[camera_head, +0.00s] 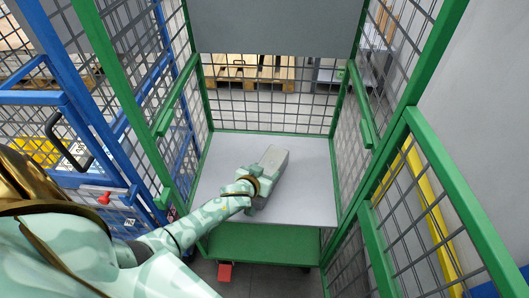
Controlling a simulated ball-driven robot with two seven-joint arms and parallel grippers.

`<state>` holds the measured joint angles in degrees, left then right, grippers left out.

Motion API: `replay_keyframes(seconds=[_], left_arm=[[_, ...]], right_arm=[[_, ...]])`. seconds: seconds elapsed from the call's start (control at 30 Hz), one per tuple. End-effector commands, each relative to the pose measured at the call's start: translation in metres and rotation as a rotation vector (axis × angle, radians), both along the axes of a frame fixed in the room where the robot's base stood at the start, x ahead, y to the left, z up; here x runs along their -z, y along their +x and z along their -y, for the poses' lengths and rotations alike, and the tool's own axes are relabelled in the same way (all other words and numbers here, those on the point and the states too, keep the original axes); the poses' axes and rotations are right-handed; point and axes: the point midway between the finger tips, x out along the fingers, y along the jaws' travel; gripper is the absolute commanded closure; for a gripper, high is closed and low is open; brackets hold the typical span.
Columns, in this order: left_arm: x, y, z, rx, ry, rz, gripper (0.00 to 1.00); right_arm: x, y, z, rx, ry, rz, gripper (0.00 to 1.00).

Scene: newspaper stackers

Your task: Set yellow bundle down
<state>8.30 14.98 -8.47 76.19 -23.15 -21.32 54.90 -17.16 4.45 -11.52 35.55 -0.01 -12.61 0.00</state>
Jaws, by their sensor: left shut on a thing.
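My left arm reaches in from the lower left into a green-framed mesh cage cart. My left gripper (257,188) is shut on a bundle (273,159) over the cart's light grey shelf (311,180). The bundle looks pale grey-beige rather than clearly yellow. It is a block shape, tilted in the picture with its far end up and to the right. I cannot tell whether its underside touches the shelf. The gripper hides its near end. My right gripper is not in view.
The rest of the shelf is bare on both sides of the bundle. Green posts and mesh walls (352,150) enclose it, and a grey panel (275,25) hangs above. A blue cage cart (75,110) stands at left, with yellow things (35,148) in it. Wooden pallets (250,70) lie behind.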

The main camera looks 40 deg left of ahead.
Motion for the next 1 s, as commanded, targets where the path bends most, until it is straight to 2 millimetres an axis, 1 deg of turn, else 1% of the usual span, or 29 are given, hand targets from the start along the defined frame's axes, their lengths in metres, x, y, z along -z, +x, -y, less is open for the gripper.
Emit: replay_keyframes(seconds=[0.03,0.13,0.3,0.33,0.4,0.63,0.73,0.87,1.0], left_arm=[[-0.003,0.001,0.000,0.000,0.000,0.005,1.00],[-0.004,0.001,0.000,0.000,0.000,0.005,1.00],[0.000,0.001,0.000,0.000,-0.001,0.005,1.00],[0.001,-0.001,0.000,0.000,-0.001,-0.001,0.33],[0.001,-0.001,0.000,0.000,-0.001,0.000,0.16],[0.001,-0.001,0.000,0.000,-0.001,0.000,0.16],[-0.005,-0.001,0.000,0.000,0.000,0.001,0.16],[-0.015,-0.017,0.003,0.000,-0.002,0.001,0.16],[-0.033,-0.046,0.008,-0.001,-0.002,0.002,0.16]], right_arm=[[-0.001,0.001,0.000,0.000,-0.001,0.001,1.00],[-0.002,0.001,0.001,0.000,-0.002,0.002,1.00],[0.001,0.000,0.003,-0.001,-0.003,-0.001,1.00],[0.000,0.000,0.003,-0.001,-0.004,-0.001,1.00],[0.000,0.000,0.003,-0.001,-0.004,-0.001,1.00],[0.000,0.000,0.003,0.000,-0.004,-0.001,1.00],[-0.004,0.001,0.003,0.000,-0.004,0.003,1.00],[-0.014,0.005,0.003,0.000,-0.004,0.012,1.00],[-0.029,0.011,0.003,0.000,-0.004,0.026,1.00]])
